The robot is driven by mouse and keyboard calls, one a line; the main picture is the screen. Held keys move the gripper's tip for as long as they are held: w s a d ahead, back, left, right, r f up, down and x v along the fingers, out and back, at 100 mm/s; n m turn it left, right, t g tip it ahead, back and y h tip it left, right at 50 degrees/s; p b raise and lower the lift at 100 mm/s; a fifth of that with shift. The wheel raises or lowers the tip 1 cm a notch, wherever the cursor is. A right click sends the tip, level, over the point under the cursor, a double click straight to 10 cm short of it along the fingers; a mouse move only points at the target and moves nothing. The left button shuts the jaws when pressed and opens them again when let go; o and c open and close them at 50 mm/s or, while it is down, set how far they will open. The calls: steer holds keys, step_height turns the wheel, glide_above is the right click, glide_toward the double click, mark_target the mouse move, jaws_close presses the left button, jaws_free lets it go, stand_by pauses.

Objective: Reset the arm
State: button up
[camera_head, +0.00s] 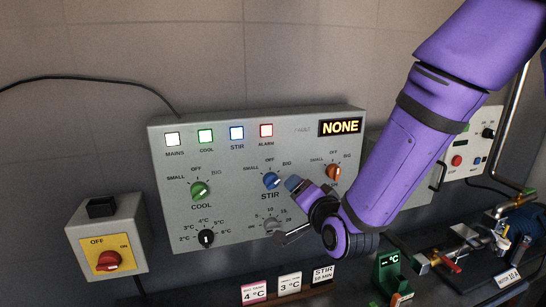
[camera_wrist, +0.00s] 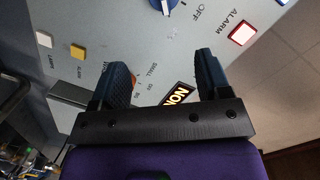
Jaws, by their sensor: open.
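My purple arm comes in from the upper right in the head view, and my gripper (camera_head: 300,190) is in front of the grey control panel (camera_head: 170,240), right of the blue STIR knob (camera_head: 271,180). In the wrist view, my gripper (camera_wrist: 162,72) has its two dark fingers spread with nothing between them. The panel lies beyond the fingertips there, with the NONE display (camera_wrist: 178,97) seen between them. The orange knob (camera_head: 334,172) is just above my gripper in the head view. Whether a finger touches the panel cannot be told.
The green COOL knob (camera_head: 199,190) and black temperature knob (camera_head: 206,237) are on the panel's left. Small signs (camera_head: 289,283), a green meter (camera_head: 389,268) and pipework are below right.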

steer(key=s+d+r+n+g+h, duration=0.1)
steer(key=s+d+r+n+g, duration=0.15)
steer(key=d+r, duration=0.3)
steer(key=s+d+r+n+g+h, duration=0.2)
steer(key=s+d+r+g, duration=0.1)
steer(key=s+d, duration=0.5)
steer(key=s+d+r+n+g+h, duration=0.2)
steer(key=s+d+r+g, duration=0.2)
steer(key=s+d, duration=0.5)
steer(key=s+g, duration=0.1)
steer(key=s, duration=0.5)
steer(key=shift+d+r, duration=0.15)
